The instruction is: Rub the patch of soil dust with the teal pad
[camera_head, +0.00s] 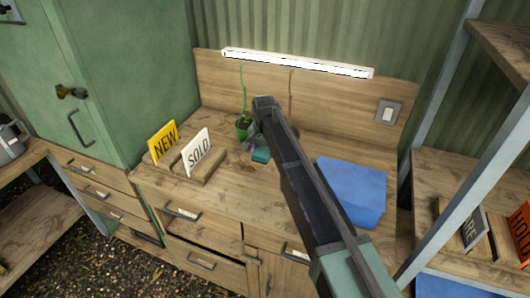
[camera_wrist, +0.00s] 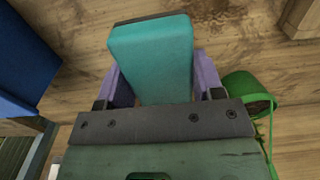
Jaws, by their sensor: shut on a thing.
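The teal pad (camera_wrist: 150,55) is held between the two purple fingers of my gripper (camera_wrist: 155,85) in the wrist view. In the head view the teal pad (camera_head: 261,155) shows low over the wooden worktop, below my gripper (camera_head: 255,143). I cannot tell whether the pad touches the wood. A darker brown, smudged area that looks like the soil dust (camera_wrist: 215,12) lies on the worktop beyond the pad's far right corner in the wrist view. Part of it is cut off by the frame edge. In the head view I cannot make out the dust.
A green pot with a plant (camera_head: 243,128) stands close beside my gripper; its green pot also shows in the wrist view (camera_wrist: 240,85). A sign holder with NEW (camera_head: 163,142) and SOLD (camera_head: 196,150) cards stands left. A blue box (camera_head: 350,188) stands right. The front worktop is clear.

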